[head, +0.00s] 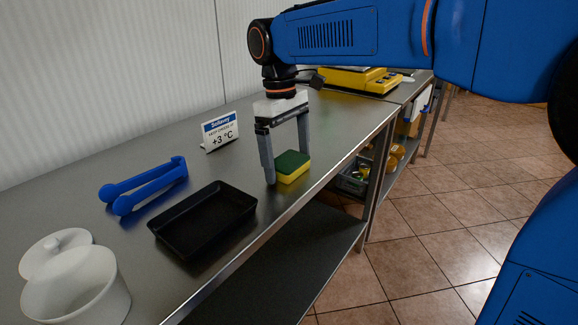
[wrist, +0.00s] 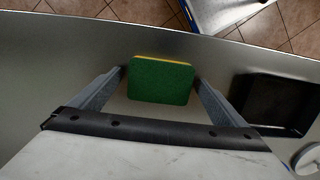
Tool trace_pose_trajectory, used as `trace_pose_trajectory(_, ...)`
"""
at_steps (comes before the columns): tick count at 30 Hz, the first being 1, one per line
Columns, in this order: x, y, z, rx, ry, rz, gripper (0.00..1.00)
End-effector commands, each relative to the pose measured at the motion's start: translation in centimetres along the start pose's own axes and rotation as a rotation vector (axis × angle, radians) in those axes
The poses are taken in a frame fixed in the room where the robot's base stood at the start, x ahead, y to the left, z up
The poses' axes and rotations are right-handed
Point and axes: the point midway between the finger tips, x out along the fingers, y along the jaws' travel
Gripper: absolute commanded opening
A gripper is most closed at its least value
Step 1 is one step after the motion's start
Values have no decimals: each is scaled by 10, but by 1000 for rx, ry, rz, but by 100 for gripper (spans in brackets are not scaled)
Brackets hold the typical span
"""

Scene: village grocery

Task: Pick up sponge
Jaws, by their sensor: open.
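A sponge (head: 291,167) with a green top and a yellow body lies flat on the steel counter, near its front edge. My gripper (head: 287,172) points down at it with the jaws open. In the head view one finger stands left of the sponge and the other is behind it. In the wrist view the sponge (wrist: 161,80) shows its green face between the two fingers of my gripper (wrist: 160,78). I cannot tell whether either finger touches it.
A black tray (head: 204,217) and blue tongs (head: 146,186) lie to the left. A white pot (head: 76,291) stands at the near left. A temperature sign (head: 220,132) stands behind. A yellow scale (head: 358,80) is at the far end. Bare counter surrounds the sponge.

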Motion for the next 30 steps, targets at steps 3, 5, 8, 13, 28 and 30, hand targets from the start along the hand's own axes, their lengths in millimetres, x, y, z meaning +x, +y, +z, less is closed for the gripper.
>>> trace_pose_trajectory(3,0,0,0,0,0,0,96)
trace_pose_trajectory(5,0,0,0,0,0,0,84)
trace_pose_trajectory(8,0,0,0,0,0,0,60)
trace_pose_trajectory(13,0,0,0,0,0,0,53)
trace_pose_trajectory(28,-35,0,3,0,3,1,52)
trace_pose_trajectory(30,-48,0,5,0,3,1,52)
